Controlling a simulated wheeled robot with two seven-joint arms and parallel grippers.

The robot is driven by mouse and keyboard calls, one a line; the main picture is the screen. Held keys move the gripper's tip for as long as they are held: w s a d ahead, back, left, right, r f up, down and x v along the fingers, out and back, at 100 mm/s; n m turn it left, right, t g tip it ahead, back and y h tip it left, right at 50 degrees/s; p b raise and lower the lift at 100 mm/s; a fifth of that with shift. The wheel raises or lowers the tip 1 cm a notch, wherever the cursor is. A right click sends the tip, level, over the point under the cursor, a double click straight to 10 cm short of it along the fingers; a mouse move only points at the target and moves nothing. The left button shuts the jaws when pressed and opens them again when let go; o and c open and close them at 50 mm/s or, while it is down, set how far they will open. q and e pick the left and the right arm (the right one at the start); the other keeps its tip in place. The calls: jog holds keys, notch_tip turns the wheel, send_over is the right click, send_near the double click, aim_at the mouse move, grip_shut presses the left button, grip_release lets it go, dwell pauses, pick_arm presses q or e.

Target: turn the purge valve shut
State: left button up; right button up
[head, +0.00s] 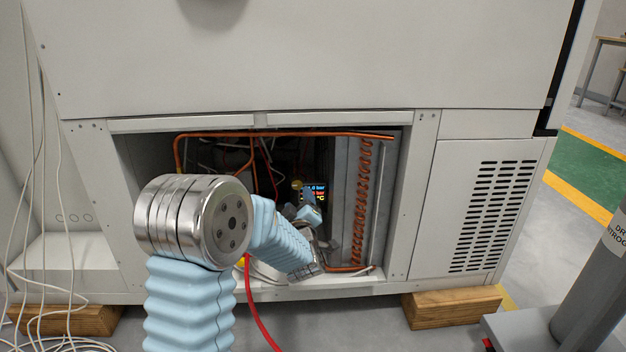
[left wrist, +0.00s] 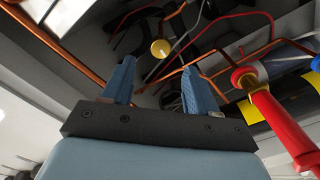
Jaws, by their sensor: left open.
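A small round yellow knob on a thin stem, which looks like the purge valve's handle (left wrist: 160,48), shows just past and between my fingertips in the left wrist view. It also shows as a small brass-yellow spot (head: 297,185) inside the open bay in the head view. My left gripper (left wrist: 160,68) is open, its two blue fingers apart and nothing between them. In the head view the left gripper (head: 308,198) is inside the bay, partly hidden by my own wrist. I cannot tell whether the fingers touch the knob. My right gripper is not in view.
Copper pipes (head: 280,135) run along the bay's top, and a finned coil (head: 363,200) stands at its right. A red hose (head: 258,310) with a red and yellow fitting (left wrist: 262,95) lies close by.

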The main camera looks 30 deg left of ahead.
aim_at(298, 186)
pick_arm(q)
jog(key=x, duration=1.1)
jog(key=shift+w+a, duration=0.15)
jog(key=shift+w, duration=0.2)
jog(key=shift+f, duration=0.1)
jog(key=c, duration=1.1)
